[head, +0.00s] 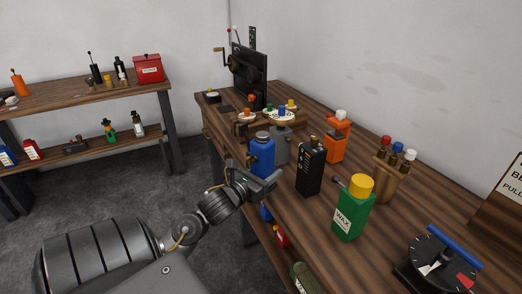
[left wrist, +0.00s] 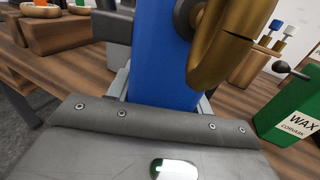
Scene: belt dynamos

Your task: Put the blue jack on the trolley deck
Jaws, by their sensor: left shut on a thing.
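The blue jack (head: 262,155) is a tall blue body with a grey cap, upright or nearly so, at the left edge of the workbench (head: 310,240). My left gripper (head: 262,186) is shut around its body. More blue shows below the gripper, beside the bench edge. In the left wrist view the jack (left wrist: 165,60) fills the middle, with a brass curved part (left wrist: 215,50) in front of it, and the gripper (left wrist: 165,105) is close against it. I cannot tell whether the jack touches the bench. No trolley deck can be made out for sure. My right gripper is out of view.
Near the jack stand a grey can (head: 282,150), a black can (head: 309,168), an orange can (head: 337,140) and a green wax can (head: 352,212). A dial device (head: 440,262) is at front right. A second two-level bench (head: 90,97) stands at the back left; bare floor lies between.

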